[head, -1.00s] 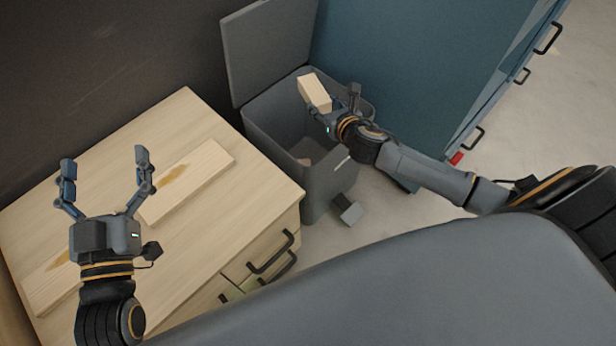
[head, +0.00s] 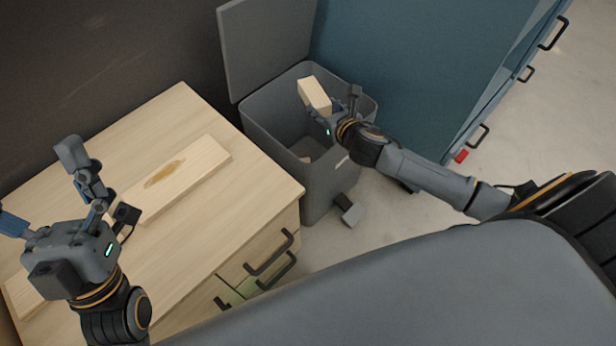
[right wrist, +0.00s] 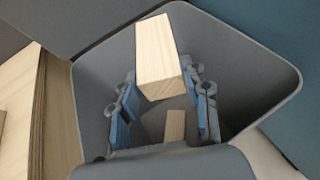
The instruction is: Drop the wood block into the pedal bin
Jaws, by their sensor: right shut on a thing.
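The wood block (head: 314,94) is a pale rectangular piece held over the open mouth of the grey pedal bin (head: 318,190). My right gripper (head: 322,112) is shut on it. In the right wrist view the block (right wrist: 158,55) sits between the two blue-padded fingers, above the bin's interior, with the bin rim (right wrist: 262,60) around it. Another small wood piece (right wrist: 175,125) lies inside the bin. The bin's lid (head: 266,45) stands open at the back. My left gripper (head: 45,185) is open and empty above the wooden cabinet at the left.
The wooden cabinet (head: 250,180) stands left of the bin, with a flat board (head: 190,172) on top and dark drawer handles. A blue cabinet (head: 415,70) stands close behind and right of the bin. The bin's pedal (head: 350,212) sticks out over the open floor.

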